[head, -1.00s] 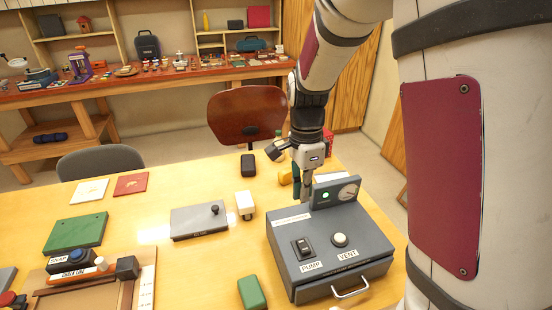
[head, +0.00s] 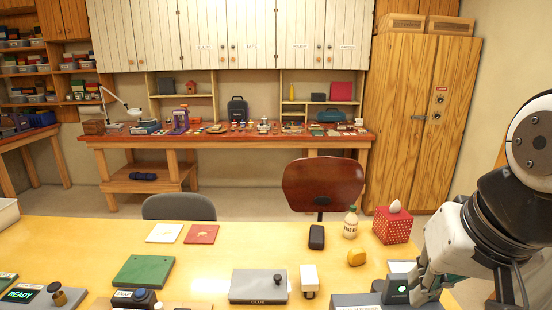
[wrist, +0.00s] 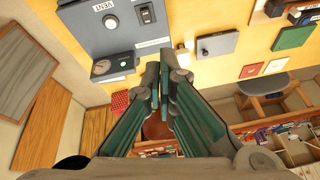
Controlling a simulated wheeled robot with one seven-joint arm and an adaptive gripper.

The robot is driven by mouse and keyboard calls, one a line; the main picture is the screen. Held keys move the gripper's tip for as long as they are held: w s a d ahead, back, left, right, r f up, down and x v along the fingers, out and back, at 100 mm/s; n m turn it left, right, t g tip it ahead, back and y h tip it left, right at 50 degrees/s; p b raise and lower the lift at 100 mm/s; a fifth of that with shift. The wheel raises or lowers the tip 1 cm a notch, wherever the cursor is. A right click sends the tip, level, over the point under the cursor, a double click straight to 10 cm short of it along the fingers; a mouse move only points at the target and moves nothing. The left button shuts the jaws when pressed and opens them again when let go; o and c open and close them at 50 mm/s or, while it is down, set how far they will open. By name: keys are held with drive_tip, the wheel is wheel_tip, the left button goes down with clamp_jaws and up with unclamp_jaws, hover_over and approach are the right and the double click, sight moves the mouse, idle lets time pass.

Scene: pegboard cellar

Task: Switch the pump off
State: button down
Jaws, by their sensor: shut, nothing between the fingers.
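The grey pump box (head: 375,301) is cut off at the bottom edge of the head view. Its upright panel has a lit green lamp (head: 402,289), and my gripper (head: 424,294) is beside it, covering part of the panel. In the wrist view the box (wrist: 88,35) is upside down at upper left, with the black pump rocker switch (wrist: 147,14), the round white vent button (wrist: 110,21) and the gauge (wrist: 102,67). My gripper's fingers (wrist: 160,72) are together and empty, apart from the switch. I cannot tell the rocker's tilt.
On the yellow table are a grey plate with a black knob (head: 259,286), a white block (head: 309,280), a green board (head: 143,271), a bottle (head: 350,223), a yellow object (head: 357,257) and a red tissue box (head: 393,225). A brown chair (head: 323,184) stands behind.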

drive_tip(key=w+d+f+m+g+b, duration=0.2)
drive_tip(key=w+f+m+g, duration=0.5)
drive_tip(key=w+f+m, duration=0.8)
drive_tip(key=shift+m, duration=0.3)
drive_tip(key=s+f, duration=0.1)
drive_tip(key=f, duration=0.3)
drive_tip(key=s+f, duration=0.1)
drive_tip(key=f, duration=0.4)
drive_tip(key=s+f, duration=0.1)
drive_tip(key=f, duration=0.4)
drive_tip(key=shift+d+f+p, duration=0.1)
drive_tip(key=shift+f+p, duration=0.15)
drive_tip(key=shift+p, duration=0.1)
drive_tip(key=shift+f, duration=0.1)
